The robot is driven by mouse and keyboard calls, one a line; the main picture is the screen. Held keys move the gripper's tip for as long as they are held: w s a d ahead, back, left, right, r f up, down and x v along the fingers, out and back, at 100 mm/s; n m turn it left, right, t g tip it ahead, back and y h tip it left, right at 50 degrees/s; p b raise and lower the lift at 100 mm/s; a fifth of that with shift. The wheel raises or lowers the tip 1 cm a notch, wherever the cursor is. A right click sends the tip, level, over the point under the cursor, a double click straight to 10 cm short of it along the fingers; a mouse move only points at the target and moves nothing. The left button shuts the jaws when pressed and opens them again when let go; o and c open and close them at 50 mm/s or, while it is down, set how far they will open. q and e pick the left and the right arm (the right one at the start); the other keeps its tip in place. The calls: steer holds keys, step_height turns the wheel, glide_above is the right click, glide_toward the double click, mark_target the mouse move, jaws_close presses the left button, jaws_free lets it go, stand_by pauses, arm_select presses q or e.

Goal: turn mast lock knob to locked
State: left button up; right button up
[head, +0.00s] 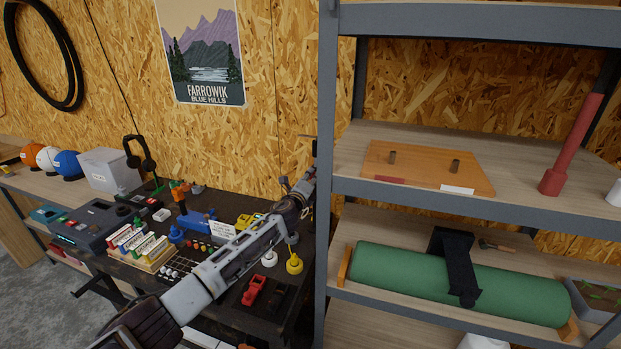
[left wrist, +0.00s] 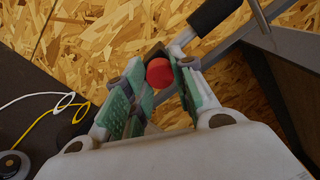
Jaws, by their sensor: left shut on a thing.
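A round red knob (left wrist: 159,73) shows in the left wrist view between the green-padded fingers of my left gripper (head: 303,188). The gripper is shut on it. A dark block touches the knob's left side, and a black cylinder on a grey rod (left wrist: 211,14) stands behind it. In the head view, the gripper is at the right end of the bench, close to the shelf post, and the knob is hidden there. I cannot read any lock marking or the knob's turn position. My right gripper is not in view.
The dark bench (head: 205,322) is crowded with small parts, a grey console (head: 98,222) and a yellow weight (head: 294,263). A grey shelf post (head: 327,150) stands just right of my left gripper. The shelves hold a wooden board (head: 425,166) and a green roll (head: 400,268).

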arm_select(q)
steer(key=shift+f+m, duration=0.1)
steer(key=shift+m, duration=0.3)
steer(key=o, duration=1.1)
steer(key=shift+c, duration=0.2)
steer(key=shift+s, duration=0.15)
steer(key=shift+v, duration=0.8)
steer(key=v, duration=1)
